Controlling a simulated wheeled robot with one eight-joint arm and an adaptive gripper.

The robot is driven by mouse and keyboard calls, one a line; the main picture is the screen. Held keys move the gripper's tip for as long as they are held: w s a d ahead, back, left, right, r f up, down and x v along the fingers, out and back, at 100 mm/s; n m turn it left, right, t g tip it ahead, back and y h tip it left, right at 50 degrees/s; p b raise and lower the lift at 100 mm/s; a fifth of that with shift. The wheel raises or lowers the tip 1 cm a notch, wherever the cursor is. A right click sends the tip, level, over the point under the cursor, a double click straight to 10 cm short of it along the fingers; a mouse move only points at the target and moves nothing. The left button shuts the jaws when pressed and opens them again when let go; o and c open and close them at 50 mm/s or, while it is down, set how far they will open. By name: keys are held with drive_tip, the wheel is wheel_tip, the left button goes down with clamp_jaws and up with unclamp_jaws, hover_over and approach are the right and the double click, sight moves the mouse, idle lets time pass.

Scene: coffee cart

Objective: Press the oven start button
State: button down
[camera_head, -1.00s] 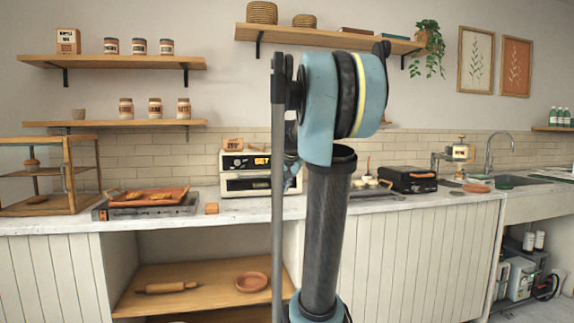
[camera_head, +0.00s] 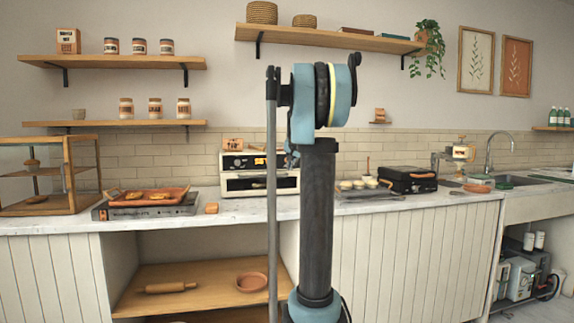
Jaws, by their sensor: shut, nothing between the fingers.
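The white oven (camera_head: 233,185) stands on the counter against the tiled wall, left of my upright arm column. Its dark control panel (camera_head: 237,162) runs along the top front, with an orange-lit display (camera_head: 259,161) whose characters are too small to read surely. I cannot make out the start button; my arm covers the right part of the panel. The oven door looks closed. My arm's blue links stand in front of the oven's right side, and my gripper is hidden behind them.
A small orange box (camera_head: 232,144) sits on the oven. A tray of baked goods (camera_head: 172,196) lies to the left, beside a wood-framed display case (camera_head: 70,178). Shelves hang above.

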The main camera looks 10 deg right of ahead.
drive_tip(key=w, duration=0.8)
drive_tip(key=shift+w, duration=0.4)
drive_tip(key=shift+w, duration=0.15)
idle(1.3)
drive_tip(key=shift+w, duration=0.2)
drive_tip(key=shift+w, duration=0.35)
idle(0.8)
drive_tip(key=shift+s, duration=0.8)
drive_tip(key=shift+s, duration=2.5)
